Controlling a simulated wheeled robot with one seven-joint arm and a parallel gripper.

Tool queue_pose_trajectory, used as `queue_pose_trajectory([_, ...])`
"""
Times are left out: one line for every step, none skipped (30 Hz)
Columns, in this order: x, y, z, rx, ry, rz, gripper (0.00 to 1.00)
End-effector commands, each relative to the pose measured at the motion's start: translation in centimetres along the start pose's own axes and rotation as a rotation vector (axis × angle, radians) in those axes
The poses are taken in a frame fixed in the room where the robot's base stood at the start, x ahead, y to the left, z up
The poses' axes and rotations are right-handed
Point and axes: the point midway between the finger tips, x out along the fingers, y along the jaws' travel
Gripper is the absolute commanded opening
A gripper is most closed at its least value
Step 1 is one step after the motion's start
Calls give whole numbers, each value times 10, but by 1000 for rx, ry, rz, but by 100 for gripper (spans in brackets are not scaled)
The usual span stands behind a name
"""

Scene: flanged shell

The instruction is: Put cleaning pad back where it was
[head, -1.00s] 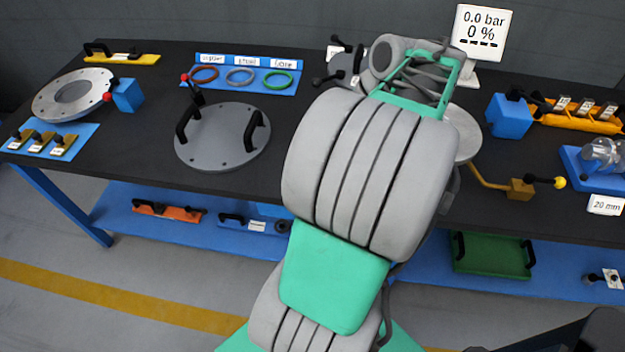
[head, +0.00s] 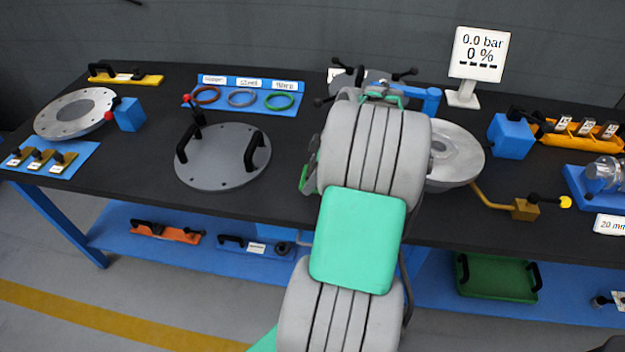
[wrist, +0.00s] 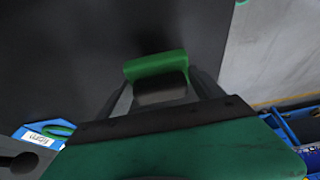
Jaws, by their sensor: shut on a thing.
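In the wrist view a green cleaning pad (wrist: 155,65) with a dark grip sits between the fingertips of my gripper (wrist: 160,88). My gripper is shut on its grip. Below the pad is plain dark tabletop; I cannot tell how high the pad is or whether it touches. In the head view my own arm hides the gripper and most or all of the pad. A small green edge shows at the left side of my arm, perhaps the pad.
A grey disc lid with two handles (head: 222,170) lies left of my arm. A metal flanged part (head: 455,155) with a brass-coloured pipe stands right. A blue ring holder (head: 240,83) is behind. A green tray (head: 497,278) is on the lower shelf.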

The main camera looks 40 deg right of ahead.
Motion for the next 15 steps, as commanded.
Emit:
queue_pose_trajectory([9, -2, 5, 4, 0, -4, 39])
queue_pose_trajectory([15, -2, 7, 4, 0, -5, 39])
queue_pose_trajectory([20, -1, 9, 3, 0, -3, 39])
queue_pose_trajectory([22, -1, 10, 2, 0, -2, 39])
queue_pose_trajectory([23, -1, 11, 2, -1, -2, 39])
queue_pose_trajectory([23, -1, 11, 2, -1, -1, 39])
queue_pose_trajectory([23, -1, 11, 1, -1, -1, 39])
queue_pose_trajectory([23, -1, 11, 1, -1, -1, 39])
queue_pose_trajectory([23, -1, 11, 1, -1, -1, 39])
queue_pose_trajectory([23, -1, 11, 1, -1, -1, 39])
queue_pose_trajectory([24, -1, 11, 2, 0, -1, 39])
queue_pose_trajectory([25, -1, 12, 2, 0, -1, 39])
queue_pose_trajectory([27, -1, 12, 2, 0, -1, 39])
queue_pose_trajectory([28, -1, 13, 2, 0, -1, 39])
queue_pose_trajectory([26, -1, 12, 2, 0, -2, 80])
